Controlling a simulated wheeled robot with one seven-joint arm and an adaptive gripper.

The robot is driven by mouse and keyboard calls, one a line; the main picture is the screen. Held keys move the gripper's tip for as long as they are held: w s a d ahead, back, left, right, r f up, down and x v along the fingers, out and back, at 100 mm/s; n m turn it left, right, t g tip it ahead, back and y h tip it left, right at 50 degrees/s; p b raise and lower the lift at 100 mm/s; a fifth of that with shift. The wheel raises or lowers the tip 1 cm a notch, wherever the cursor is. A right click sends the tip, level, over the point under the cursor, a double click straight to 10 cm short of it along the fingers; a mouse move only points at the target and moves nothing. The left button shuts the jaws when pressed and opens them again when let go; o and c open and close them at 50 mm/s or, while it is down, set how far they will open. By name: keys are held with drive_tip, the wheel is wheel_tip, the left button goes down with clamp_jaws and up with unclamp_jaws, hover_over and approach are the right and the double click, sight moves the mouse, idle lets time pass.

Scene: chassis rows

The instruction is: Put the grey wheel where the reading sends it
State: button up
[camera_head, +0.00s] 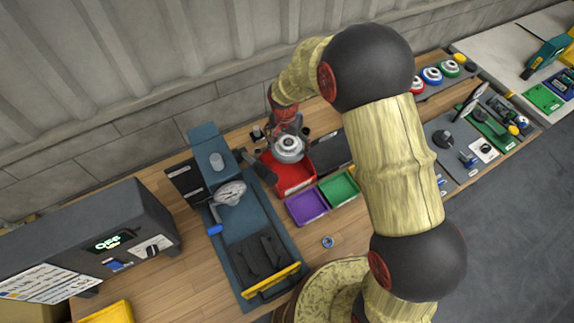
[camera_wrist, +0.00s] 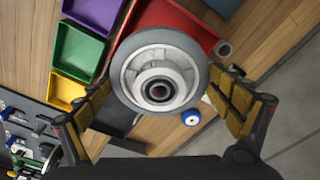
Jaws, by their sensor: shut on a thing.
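The grey wheel (camera_wrist: 158,76), with a dark tyre and pale hub, is held between the two fingers of my gripper (camera_wrist: 162,94), one finger on each side of it. In the head view the wheel (camera_head: 289,149) hangs over the back part of the red tray (camera_head: 297,181), under my gripper (camera_head: 288,138). I cannot tell its exact height. The purple tray (camera_head: 306,207) and green tray (camera_head: 339,188) stand in front of the red one. A dark device at the left has a lit green display (camera_head: 109,241); its text looks like "OFF" but is small.
A blue stand (camera_head: 262,220) with a metal dial and black pad is left of the trays. A small blue ring (camera_head: 328,242) lies on the wood in front of them. Red, blue and green wheels (camera_head: 432,76) stand at the back right. My arm hides part of the bench.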

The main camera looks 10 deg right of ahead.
sight(288, 173)
wheel_tip(288, 173, down, 18)
drive_tip(key=shift+a+r, duration=0.1)
drive_tip(key=shift+r, duration=0.05)
idle(0.5)
drive_tip(key=shift+w+f, duration=0.1)
drive_tip(key=shift+f, duration=0.1)
drive_tip(key=o, duration=1.1)
drive_tip(key=shift+o, duration=0.6)
